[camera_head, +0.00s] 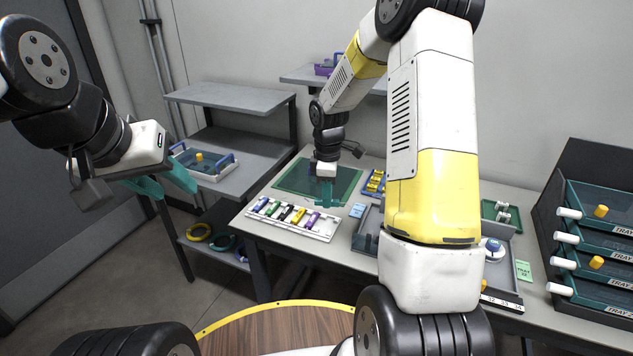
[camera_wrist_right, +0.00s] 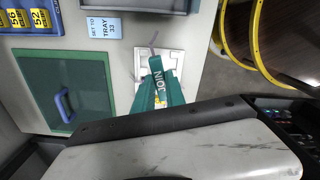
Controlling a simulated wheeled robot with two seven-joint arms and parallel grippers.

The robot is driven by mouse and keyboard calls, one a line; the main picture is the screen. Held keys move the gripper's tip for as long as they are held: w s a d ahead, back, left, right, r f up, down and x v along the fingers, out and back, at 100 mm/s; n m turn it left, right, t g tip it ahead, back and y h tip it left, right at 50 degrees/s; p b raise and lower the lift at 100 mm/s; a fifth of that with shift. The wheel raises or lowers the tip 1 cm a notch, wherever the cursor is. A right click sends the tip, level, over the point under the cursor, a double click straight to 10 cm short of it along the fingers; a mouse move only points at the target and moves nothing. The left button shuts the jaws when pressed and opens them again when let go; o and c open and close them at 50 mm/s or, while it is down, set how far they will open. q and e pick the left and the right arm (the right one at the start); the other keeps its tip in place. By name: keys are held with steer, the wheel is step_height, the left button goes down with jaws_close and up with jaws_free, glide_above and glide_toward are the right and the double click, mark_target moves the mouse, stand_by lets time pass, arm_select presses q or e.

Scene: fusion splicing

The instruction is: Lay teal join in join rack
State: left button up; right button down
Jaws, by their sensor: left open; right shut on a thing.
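The white join rack (camera_head: 330,224) lies near the table's front edge and holds several coloured joins in a row. Its end also shows as a white piece (camera_wrist_right: 176,62) in the right wrist view. My right gripper (camera_head: 327,199) is above the table, over the gap between green mat and rack. It is shut on the teal join (camera_wrist_right: 158,84), which bears the word JOIN; a thin grey strand sticks out beyond it. The join is hard to tell from the teal fingers in the head view. My left gripper (camera_head: 168,187) is open and empty at the left, away from the table.
A green mat (camera_head: 287,183) lies behind the rack, with a blue handle on it. A small sign (camera_head: 357,211) and a grey bin (camera_head: 368,226) stand to the rack's right. A tray shelf (camera_head: 597,215) is at far right. A side shelf (camera_head: 235,95) stands at left.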

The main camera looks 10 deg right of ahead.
mark_target(326, 227)
steer(key=n, duration=0.3)
steer(key=f+n, duration=0.1)
steer(key=n, duration=0.3)
steer(key=shift+w+f, duration=0.1)
steer(key=shift+f, duration=0.1)
steer(key=n, duration=0.4)
steer(key=shift+f, duration=0.35)
steer(key=n, duration=0.3)
steer(key=shift+f, duration=0.4)
steer(key=shift+n, duration=0.3)
steer(key=shift+f, duration=2.2)
steer(key=shift+f, duration=0.65)
steer(key=c, duration=1.3)
jaws_free()
steer(key=shift+w, duration=0.1)
steer(key=shift+r, duration=0.15)
